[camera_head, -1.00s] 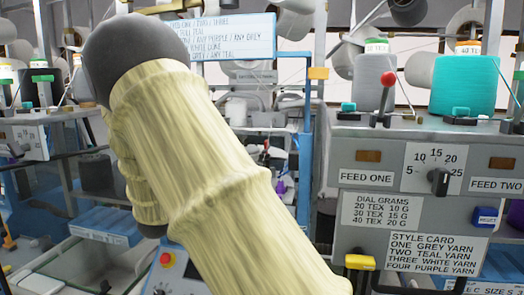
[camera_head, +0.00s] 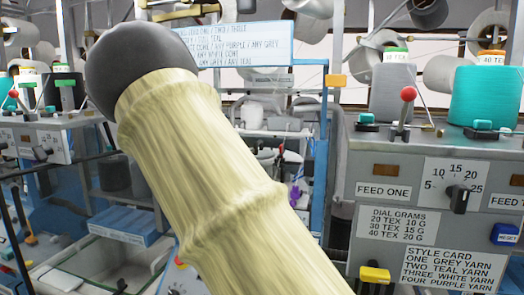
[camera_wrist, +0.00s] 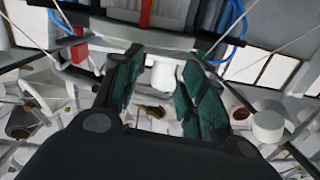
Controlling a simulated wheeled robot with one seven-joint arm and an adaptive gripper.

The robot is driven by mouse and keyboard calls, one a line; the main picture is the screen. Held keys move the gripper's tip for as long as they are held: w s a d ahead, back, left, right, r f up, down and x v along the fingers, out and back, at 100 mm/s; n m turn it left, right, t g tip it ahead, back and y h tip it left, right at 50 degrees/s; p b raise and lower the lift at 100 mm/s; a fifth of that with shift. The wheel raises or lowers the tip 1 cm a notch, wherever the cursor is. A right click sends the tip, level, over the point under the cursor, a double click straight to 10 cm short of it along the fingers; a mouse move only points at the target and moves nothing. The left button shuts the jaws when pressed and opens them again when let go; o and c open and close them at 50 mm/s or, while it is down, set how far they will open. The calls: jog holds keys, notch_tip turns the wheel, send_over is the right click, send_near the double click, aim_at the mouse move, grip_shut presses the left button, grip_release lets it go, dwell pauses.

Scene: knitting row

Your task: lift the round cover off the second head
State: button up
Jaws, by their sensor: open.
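My gripper (camera_wrist: 163,60) shows in the wrist view with its two green-padded fingers apart. A white cylindrical thing (camera_wrist: 162,74) shows between them; I cannot tell how far off it is, and nothing is visibly held. In the head view my own cream-sleeved arm fills the middle and my gripper is out of sight. I cannot make out a round cover or the second head in either view. A grey control panel (camera_head: 400,215) at the right carries a "FEED ONE" label (camera_head: 384,190) and a dial (camera_head: 459,198).
A grey yarn cone (camera_head: 397,92) and a teal yarn cone (camera_head: 487,96) stand on the panel's top, near a red-knobbed lever (camera_head: 408,94). A blue post (camera_head: 321,165) rises beside it. Another machine stands at the left. A blue tray (camera_head: 122,226) lies low there. Thin rods surround my gripper.

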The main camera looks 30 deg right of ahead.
aim_at(258, 143)
jog(key=shift+m+h, duration=0.5)
jog(key=shift+m, duration=0.4)
jog(key=d+r+p, duration=0.1)
jog(key=d, duration=0.1)
jog(key=w+d+r+p, duration=0.1)
jog(key=d, duration=0.2)
jog(key=d+r+p, duration=0.1)
jog(key=d, duration=0.1)
jog(key=shift+w+d, duration=0.3)
jog(key=shift+w, duration=0.1)
jog(key=shift+w+d+r+p, duration=0.1)
jog(key=shift+w+d+p, duration=0.2)
jog(key=shift+w+p, duration=0.5)
jog(key=shift+f+p+x, duration=0.2)
jog(key=shift+p+x, duration=0.55)
jog(key=shift+x, duration=0.15)
jog(key=shift+f+p+x, duration=0.2)
jog(key=shift+p+x, duration=0.55)
jog(key=shift+x, duration=0.15)
jog(key=shift+c, duration=0.4)
grip_shut()
